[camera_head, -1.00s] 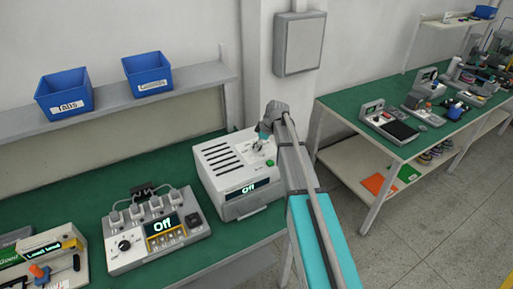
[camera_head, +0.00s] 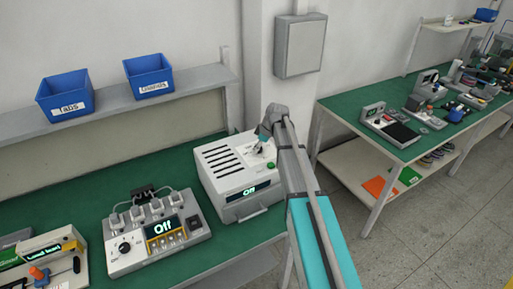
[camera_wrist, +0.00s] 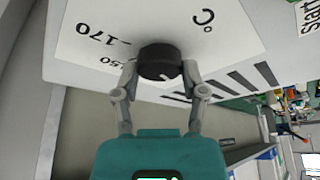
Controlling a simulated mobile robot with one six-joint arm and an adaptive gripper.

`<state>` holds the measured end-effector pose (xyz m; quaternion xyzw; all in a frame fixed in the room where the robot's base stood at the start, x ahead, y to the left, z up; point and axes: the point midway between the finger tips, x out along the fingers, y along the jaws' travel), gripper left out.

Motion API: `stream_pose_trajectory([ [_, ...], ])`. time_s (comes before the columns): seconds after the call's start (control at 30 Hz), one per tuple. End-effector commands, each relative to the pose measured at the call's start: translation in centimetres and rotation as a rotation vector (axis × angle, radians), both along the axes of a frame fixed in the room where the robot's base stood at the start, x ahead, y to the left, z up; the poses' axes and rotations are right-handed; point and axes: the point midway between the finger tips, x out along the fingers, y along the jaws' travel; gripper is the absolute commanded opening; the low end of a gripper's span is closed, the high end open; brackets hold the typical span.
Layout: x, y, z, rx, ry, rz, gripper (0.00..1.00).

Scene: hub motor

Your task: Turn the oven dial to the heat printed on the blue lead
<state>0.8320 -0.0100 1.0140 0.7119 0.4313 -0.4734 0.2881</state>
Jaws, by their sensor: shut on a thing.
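The oven (camera_head: 222,185) is a white box on the green bench, with dark vent slots on top and a front display reading "Off". Its dial (camera_wrist: 160,62) is a dark round knob on a white scale plate (camera_wrist: 225,32) marked "°C", with "170" and a partly covered "150" readable. My gripper (camera_wrist: 160,75) is shut on the dial, one finger on each side. In the head view my gripper (camera_head: 264,146) is over the oven's top right, and the dial is largely hidden there. I cannot make out a blue lead.
A device with a dial and an "Off" display (camera_head: 158,232) stands left of the oven. A tester (camera_head: 42,255) is at the far left. Two labelled blue bins (camera_head: 148,75) sit on the shelf. A grey wall box (camera_head: 300,45) hangs behind my arm.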

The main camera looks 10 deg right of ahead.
Motion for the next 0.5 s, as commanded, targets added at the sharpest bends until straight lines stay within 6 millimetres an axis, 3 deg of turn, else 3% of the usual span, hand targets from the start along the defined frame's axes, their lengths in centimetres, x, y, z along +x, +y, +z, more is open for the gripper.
stream_pose_trajectory([
  [0.5, -0.88, -0.23, -0.13, -0.006, 0.011, -0.222, 0.08],
])
